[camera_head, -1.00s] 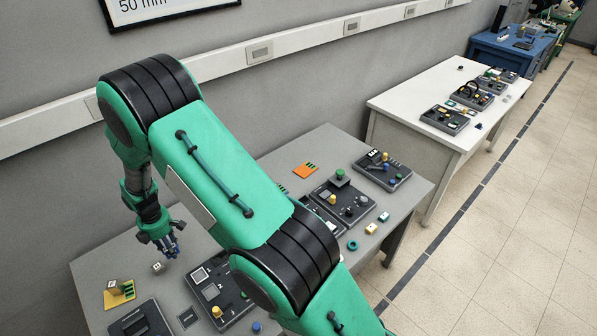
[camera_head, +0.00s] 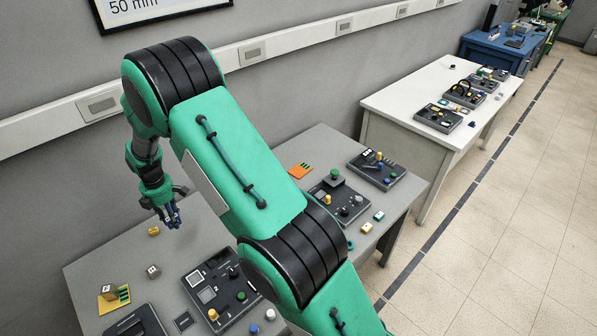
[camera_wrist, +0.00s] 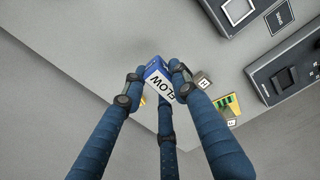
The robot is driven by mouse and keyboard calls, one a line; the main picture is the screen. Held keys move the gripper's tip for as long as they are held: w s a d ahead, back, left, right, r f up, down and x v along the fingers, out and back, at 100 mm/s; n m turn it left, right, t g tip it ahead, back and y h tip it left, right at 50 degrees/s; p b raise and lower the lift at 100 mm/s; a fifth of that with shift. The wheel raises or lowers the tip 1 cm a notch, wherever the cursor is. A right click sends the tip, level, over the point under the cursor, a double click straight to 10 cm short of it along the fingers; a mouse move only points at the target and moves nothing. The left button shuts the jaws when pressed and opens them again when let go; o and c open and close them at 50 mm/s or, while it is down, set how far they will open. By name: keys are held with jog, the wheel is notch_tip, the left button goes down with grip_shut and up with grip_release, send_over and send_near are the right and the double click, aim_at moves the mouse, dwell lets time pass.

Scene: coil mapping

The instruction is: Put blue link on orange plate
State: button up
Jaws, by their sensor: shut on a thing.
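My gripper (camera_head: 172,218) is over the left part of the grey table. In the head view the block is too small and too covered by the fingers to make out.
Dark device panels (camera_head: 379,170) and another (camera_head: 218,292) stand on the table. A yellow plate (camera_head: 108,303) bears a cube at the front left. A small yellow block (camera_head: 153,230) and a grey cube (camera_head: 153,271) lie near my gripper. Bare tabletop surrounds the orange plate.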

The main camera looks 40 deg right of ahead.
jog(key=w+d, duration=0.3)
jog(key=d, duration=0.5)
jog(key=w+d, duration=0.3)
jog(key=d, duration=0.5)
jog(key=b, duration=0.2)
send_over(295, 172)
notch_tip(295, 172, down, 4)
jog(key=shift+w+d+f, duration=0.1)
jog(key=shift+d+f, duration=0.05)
jog(key=shift+f, duration=0.35)
jog(key=shift+f, duration=0.1)
jog(key=shift+f, duration=3.05)
